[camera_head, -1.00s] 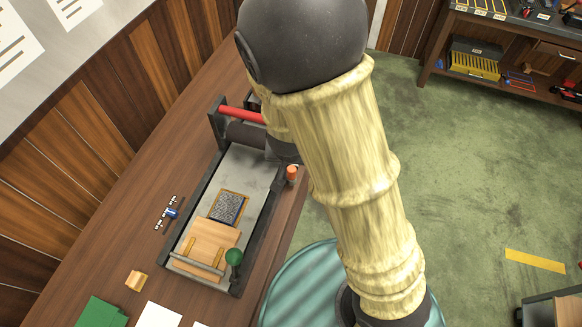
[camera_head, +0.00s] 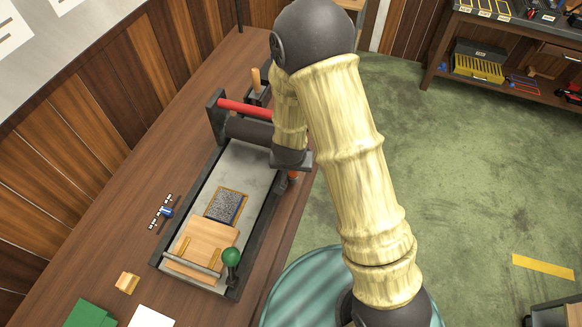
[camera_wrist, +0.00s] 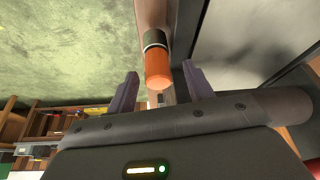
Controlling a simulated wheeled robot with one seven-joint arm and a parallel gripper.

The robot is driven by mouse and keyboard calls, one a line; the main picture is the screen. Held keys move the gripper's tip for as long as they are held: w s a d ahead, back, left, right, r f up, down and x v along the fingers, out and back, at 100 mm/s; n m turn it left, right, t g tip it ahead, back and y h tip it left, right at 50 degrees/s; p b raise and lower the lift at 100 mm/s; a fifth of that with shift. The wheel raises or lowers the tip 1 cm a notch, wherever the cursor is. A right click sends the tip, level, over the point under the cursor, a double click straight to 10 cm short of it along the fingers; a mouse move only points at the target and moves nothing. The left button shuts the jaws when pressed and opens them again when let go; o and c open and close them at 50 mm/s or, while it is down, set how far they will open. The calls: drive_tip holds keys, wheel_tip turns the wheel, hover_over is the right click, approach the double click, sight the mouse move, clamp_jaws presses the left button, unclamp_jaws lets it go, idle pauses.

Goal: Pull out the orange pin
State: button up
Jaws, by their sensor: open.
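The orange pin (camera_wrist: 158,68) shows in the wrist view as an orange cylinder with a dark and pale band at its far end, beside the dark side rail (camera_wrist: 189,28) of the machine. My gripper (camera_wrist: 160,84) is open, its two purple fingers spread to the left and right of the pin. The pin lies between the fingers as seen from the wrist; whether they touch it I cannot tell. In the head view a small part of the orange pin (camera_head: 293,177) shows beside the machine's right edge, mostly covered by my arm. My fingertips are hidden there.
The press bed (camera_head: 247,165) on the wooden table (camera_head: 120,205) carries a type block (camera_head: 226,206), a wooden board (camera_head: 196,244) and a green-knobbed lever (camera_head: 231,257). A red bar (camera_head: 243,108) crosses its far end. A teal round stool (camera_head: 300,290) stands right of the table.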

drive_tip(key=shift+w+d+f, duration=0.2)
drive_tip(key=shift+d+f, duration=0.05)
drive_tip(key=shift+f, duration=0.15)
drive_tip(key=shift+s, duration=0.15)
drive_tip(key=shift+a+r, duration=0.1)
drive_tip(key=shift+c, duration=0.9)
clamp_jaws()
drive_tip(key=shift+r+p, duration=0.75)
